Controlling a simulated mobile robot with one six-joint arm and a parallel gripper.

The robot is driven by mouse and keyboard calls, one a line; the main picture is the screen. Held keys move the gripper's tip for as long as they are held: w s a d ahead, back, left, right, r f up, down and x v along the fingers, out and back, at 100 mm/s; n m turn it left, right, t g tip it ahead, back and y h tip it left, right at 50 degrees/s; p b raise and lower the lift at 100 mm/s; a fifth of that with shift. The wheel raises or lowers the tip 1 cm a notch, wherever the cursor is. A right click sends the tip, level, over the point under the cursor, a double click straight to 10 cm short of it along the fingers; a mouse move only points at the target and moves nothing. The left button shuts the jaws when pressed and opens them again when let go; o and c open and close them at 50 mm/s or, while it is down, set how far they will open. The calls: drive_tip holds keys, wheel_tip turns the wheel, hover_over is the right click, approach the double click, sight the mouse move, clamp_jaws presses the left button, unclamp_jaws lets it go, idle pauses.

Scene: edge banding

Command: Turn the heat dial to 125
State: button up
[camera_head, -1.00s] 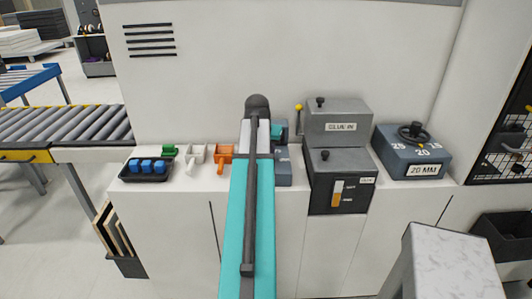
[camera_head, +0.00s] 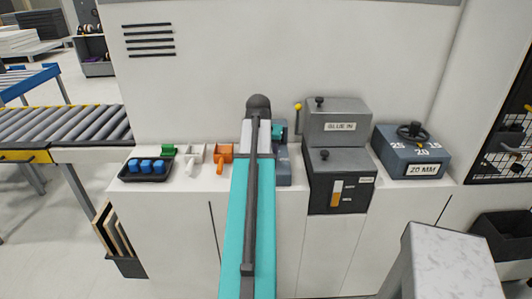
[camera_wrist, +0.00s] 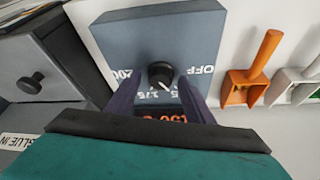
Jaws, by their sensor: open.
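The heat dial is a black round knob (camera_wrist: 160,74) on a blue-grey box (camera_wrist: 190,35) in the wrist view. Printed marks around it include OFF and 200, upside down in this view; others are partly hidden. A white pointer line on the knob points toward the lower right of the picture. Orange digits below the knob are partly covered and cannot be read surely. My gripper (camera_wrist: 160,98) is open, with one finger on each side of the knob; I cannot tell whether they touch it. In the head view my arm hides most of the dial box (camera_head: 284,170).
Orange (camera_wrist: 255,75) and white scoops lie beside the dial box. A grey GLUE IN box (camera_head: 335,122) stands right of it, with a dark unit (camera_head: 335,190) below. A black tray of blue blocks (camera_head: 146,176) is at left.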

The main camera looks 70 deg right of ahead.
drive_tip(key=shift+r, duration=0.15)
drive_tip(key=b+v, duration=0.3)
drive_tip(key=v, duration=1)
drive_tip(key=shift+a+r, duration=0.2)
drive_tip(key=shift+r, duration=0.05)
drive_tip(key=shift+s, duration=0.1)
idle(0.6)
